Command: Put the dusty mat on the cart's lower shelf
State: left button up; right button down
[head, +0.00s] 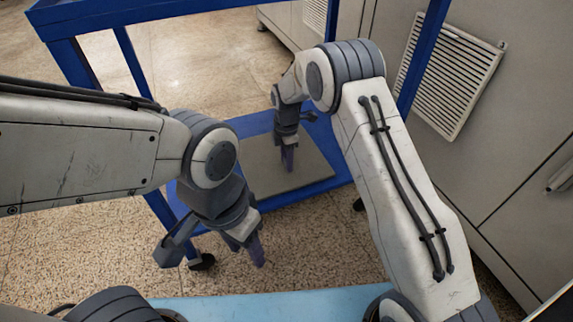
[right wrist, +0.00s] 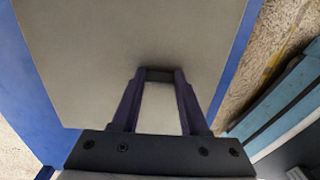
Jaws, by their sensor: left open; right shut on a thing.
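The dusty mat (head: 255,165) is a flat grey-beige sheet. It lies level over the blue lower shelf (head: 335,183) of the cart, with blue showing along its near and right sides. My right gripper (head: 288,160) points down at the mat and is shut on it. In the right wrist view the mat (right wrist: 120,50) fills the middle, with blue shelf (right wrist: 38,100) along both sides. The fingers (right wrist: 160,75) meet its surface; the exact pinch is hard to see. My left gripper (head: 248,248) is open and empty, in front of the cart and apart from the mat.
The cart's blue upper frame (head: 140,10) and posts (head: 72,62) stand around the shelf. A grey cabinet with a vent (head: 450,75) is at the right. A light blue surface (head: 270,306) lies nearest me. Speckled floor (head: 330,235) is clear between.

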jog(key=shift+f, duration=0.15)
jog(key=shift+c, duration=2.1)
grip_release()
notch_tip(320, 180, up, 8)
jog(key=p, duration=0.5)
jog(key=shift+f, duration=0.1)
